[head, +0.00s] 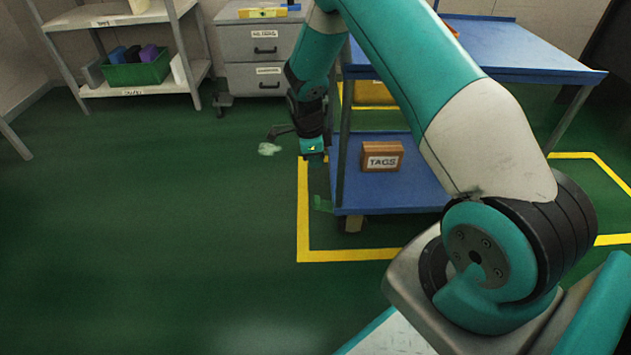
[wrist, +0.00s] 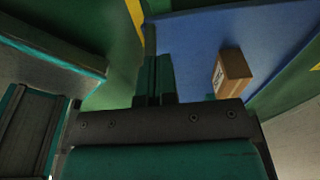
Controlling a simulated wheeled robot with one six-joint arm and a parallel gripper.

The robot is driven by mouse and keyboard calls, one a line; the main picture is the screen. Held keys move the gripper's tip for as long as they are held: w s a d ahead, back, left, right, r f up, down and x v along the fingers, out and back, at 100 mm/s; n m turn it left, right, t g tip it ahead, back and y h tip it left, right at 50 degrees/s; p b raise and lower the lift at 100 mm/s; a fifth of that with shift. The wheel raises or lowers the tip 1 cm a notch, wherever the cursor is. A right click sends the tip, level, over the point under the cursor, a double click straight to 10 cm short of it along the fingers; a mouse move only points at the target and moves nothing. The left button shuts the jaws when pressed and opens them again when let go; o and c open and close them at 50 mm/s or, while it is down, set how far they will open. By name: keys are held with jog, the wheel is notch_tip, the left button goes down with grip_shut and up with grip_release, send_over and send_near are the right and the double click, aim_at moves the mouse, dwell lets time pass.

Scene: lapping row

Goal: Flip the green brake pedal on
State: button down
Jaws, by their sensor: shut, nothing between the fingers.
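The green brake pedal (head: 322,203) is a small green piece low at the front left leg of the blue cart, just above the floor beside the caster (head: 352,221). I cannot tell its tilt clearly. My gripper (head: 313,154) hangs pointing down at the cart's left side, above the pedal and apart from it in the head view. In the wrist view its two fingers (wrist: 154,82) are together with nothing between them. The pedal cannot be made out in the wrist view.
The blue cart's lower shelf (head: 385,192) holds a brown TAGS box (head: 382,157), close to my gripper's right. Yellow floor tape (head: 303,215) surrounds the cart. A drawer cabinet (head: 258,47) stands behind. The left floor is clear.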

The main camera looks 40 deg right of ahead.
aim_at(317, 199)
jog(key=f+b, duration=0.2)
jog(key=f, duration=0.2)
jog(key=f+b, duration=0.2)
jog(key=f, duration=0.2)
jog(key=f+b, duration=0.3)
jog(key=shift+s+d+f, duration=0.25)
jog(key=shift+d+f, duration=0.05)
jog(key=shift+f, duration=0.1)
jog(key=shift+w+a+f+b, duration=0.2)
jog(key=shift+a+f+b, duration=0.1)
jog(key=shift+f+b, duration=0.35)
jog(key=shift+a, duration=0.1)
